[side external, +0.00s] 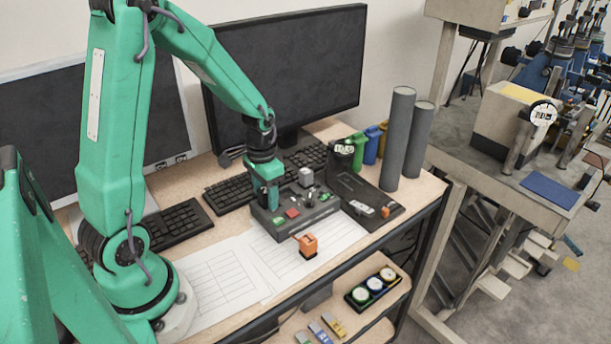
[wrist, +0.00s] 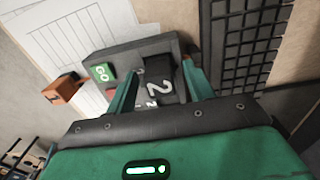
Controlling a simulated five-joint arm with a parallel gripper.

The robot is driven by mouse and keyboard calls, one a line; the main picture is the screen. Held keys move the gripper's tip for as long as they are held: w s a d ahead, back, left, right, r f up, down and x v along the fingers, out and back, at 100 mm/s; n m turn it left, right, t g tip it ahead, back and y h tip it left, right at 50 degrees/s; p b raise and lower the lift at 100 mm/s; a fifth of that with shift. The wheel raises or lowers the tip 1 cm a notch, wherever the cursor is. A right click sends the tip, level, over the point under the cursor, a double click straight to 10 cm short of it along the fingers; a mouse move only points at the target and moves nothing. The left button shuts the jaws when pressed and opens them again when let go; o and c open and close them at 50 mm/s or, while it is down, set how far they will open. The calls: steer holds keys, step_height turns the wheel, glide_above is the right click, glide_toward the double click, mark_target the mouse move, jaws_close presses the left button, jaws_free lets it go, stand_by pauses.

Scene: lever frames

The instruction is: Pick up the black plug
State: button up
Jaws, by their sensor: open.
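My gripper (side external: 270,200) is over the dark control box (side external: 270,228) on the desk in the side view, pointing down. In the wrist view its two green fingers (wrist: 160,76) stand apart. In the side view my gripper hides most of this spot, and I cannot make out the plug there.
An orange block (side external: 307,245) lies on white paper sheets (side external: 225,275) in front of the box. A green GO button (wrist: 102,72) is close to one finger. A keyboard (side external: 230,192), a black tray (side external: 365,190) and tall grey cylinders (side external: 397,140) stand around the box.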

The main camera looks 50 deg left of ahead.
mark_target(266, 191)
steer(key=c, duration=1.1)
steer(key=shift+r, duration=0.1)
steer(key=shift+r, duration=0.8)
steer(key=r, duration=0.1)
steer(key=d+r, duration=0.1)
steer(key=r, duration=0.1)
steer(key=s+d+r, duration=0.1)
steer(key=d+r, duration=0.1)
steer(key=d, duration=0.1)
steer(key=d+r, duration=0.2)
steer(key=d, duration=0.2)
steer(key=s+d+r, duration=0.1)
steer(key=d+r, duration=0.1)
steer(key=d, duration=0.1)
steer(key=shift+s+d+r, duration=0.15)
steer(key=shift+s+d, duration=0.05)
steer(key=shift+s, duration=0.15)
steer(key=shift+r, duration=0.2)
steer(key=shift+r, duration=0.75)
